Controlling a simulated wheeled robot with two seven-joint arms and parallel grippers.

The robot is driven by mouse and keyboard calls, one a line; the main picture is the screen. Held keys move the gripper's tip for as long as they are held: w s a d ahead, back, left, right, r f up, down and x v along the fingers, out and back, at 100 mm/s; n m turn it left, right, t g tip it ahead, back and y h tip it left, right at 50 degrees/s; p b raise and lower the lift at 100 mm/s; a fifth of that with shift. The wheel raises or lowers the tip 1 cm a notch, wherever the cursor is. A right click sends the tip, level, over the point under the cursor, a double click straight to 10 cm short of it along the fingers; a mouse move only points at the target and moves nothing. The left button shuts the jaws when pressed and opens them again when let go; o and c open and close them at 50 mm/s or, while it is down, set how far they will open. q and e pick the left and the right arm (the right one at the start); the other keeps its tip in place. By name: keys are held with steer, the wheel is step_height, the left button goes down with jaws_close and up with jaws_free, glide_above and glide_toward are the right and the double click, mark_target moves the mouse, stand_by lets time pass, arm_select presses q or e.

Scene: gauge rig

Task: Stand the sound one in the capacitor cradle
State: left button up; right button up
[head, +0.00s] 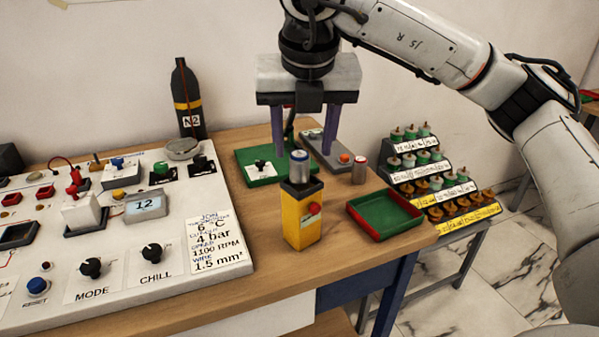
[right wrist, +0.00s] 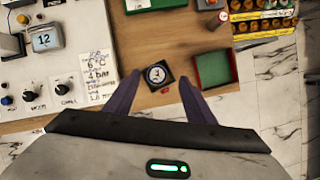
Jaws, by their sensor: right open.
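A silver can with a blue band (head: 299,168) stands upright on the black top of a yellow post (head: 299,222) with a red button. From above, its marked round top (right wrist: 157,74) shows inside the black square. A second silver can with a reddish band (head: 360,172) stands on the table behind the tray. My right gripper (head: 304,147) is open and empty, pointing down. Its fingertips (right wrist: 146,86) appear either side of the first can, without visible contact. I cannot tell from the frames which can is sound, nor surely which fixture is the capacitor cradle. My left gripper is out of view.
A green tray with red walls (head: 386,222) lies right of the post. The control panel (head: 150,270), its display (head: 146,206) reading 12, fills the left. Behind are a green board (head: 247,160), a grey plate (head: 322,150) and a black bottle (head: 190,100). A stepped rack (head: 437,175) stands right.

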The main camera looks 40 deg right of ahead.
mark_target(300, 157)
steer(key=x, duration=0.5)
steer(key=shift+a+f+p, duration=0.15)
steer(key=shift+a+p, duration=0.1)
steer(key=shift+p, duration=0.05)
steer(key=c, duration=1.2)
steer(key=shift+c, duration=0.3)
